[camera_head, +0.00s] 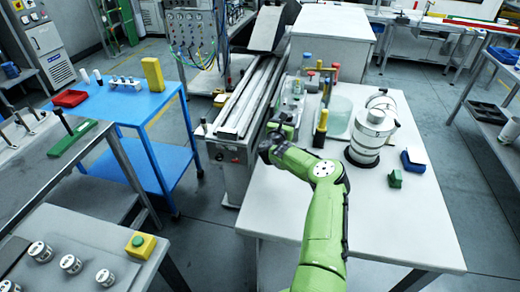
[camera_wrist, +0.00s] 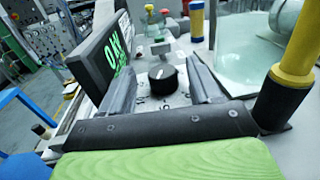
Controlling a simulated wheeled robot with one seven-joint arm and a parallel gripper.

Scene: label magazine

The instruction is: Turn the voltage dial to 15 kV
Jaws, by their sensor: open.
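The voltage dial (camera_wrist: 161,79) is a round black knob with a white mark, on a pale panel with markings around it in the wrist view. A dark display (camera_wrist: 103,58) to its left shows green digits that look like 0 kV. My gripper (camera_wrist: 163,73) is open, with one finger on each side of the dial in the picture; I cannot tell whether either touches it. In the head view my gripper (camera_head: 279,135) is at the left edge of the white table, and the dial is not discernible there.
A yellow-and-black upright object (camera_wrist: 292,62) stands close to the right of my gripper. A clear glass container (camera_wrist: 246,48) is behind it. A white canister (camera_head: 371,135) stands on the white table (camera_head: 375,225), whose front is clear.

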